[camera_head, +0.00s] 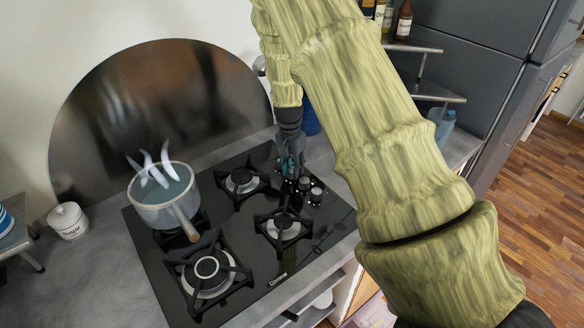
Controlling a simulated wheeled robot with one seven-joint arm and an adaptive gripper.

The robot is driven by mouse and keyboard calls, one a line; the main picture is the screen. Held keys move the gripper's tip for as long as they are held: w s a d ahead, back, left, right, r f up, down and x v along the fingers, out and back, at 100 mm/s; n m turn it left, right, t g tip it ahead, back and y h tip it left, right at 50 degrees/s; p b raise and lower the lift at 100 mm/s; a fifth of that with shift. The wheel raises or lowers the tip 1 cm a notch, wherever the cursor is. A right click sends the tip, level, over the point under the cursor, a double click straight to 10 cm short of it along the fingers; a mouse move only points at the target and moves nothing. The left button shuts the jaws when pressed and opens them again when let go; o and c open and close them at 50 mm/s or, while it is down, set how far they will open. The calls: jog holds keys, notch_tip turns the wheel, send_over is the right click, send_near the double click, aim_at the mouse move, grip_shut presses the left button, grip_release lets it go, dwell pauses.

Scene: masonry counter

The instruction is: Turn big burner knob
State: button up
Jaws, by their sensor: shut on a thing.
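The black glass stove (240,225) has several burners with dark grates. Small knobs with pale tops stand in a group on its right part, and one knob (316,192) shows clearly there. My gripper (291,172) points down over this group from above and is shut on a knob. The gripped knob is mostly hidden by the fingers, so I cannot tell its size or which way it is turned. A grey pot (163,209) of blue liquid sits on the back left burner, with pale steam shapes above it.
A white sugar jar (69,221) stands on the grey counter at left. A dark round backsplash (150,105) rises behind the stove. A blue glass jug (442,124) and bottles (404,20) stand on shelves at right. My arm covers much of the right side.

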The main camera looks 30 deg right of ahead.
aim_at(292, 168)
jog(key=shift+w+d+r+m, duration=0.1)
jog(key=shift+m, duration=0.7)
jog(key=o, duration=1)
jog(key=shift+o, duration=0.2)
jog(key=shift+w+r, duration=0.2)
jog(key=shift+r, duration=3.75)
